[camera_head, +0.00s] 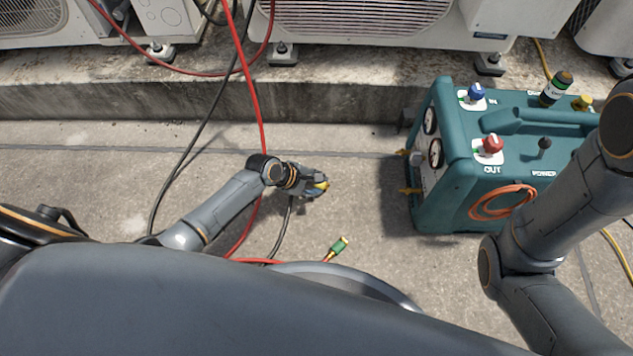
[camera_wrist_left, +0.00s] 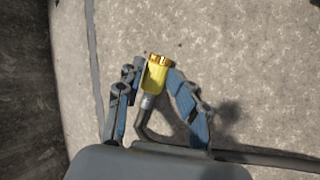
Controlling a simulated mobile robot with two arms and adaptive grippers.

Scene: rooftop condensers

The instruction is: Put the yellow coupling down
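The yellow coupling (camera_wrist_left: 156,75) sits between the two fingers of my left gripper (camera_wrist_left: 155,74) in the left wrist view, with a brass-coloured end and a grey fitting and dark hose behind it. The fingers close in on both its sides. In the head view my left gripper (camera_head: 318,184) is over the concrete floor, left of the teal machine. Only a small yellow part of the coupling (camera_head: 323,185) shows there, the rest hidden by the gripper. The height above the floor is hard to judge. My right arm shows at the right; its gripper is out of view.
The teal machine (camera_head: 455,210) with gauges and knobs stands on the right. A green connector (camera_head: 339,245) lies on the floor near my base. Red (camera_head: 259,110) and black hoses run down from the condenser ledge (camera_head: 330,100). Floor between gripper and machine is clear.

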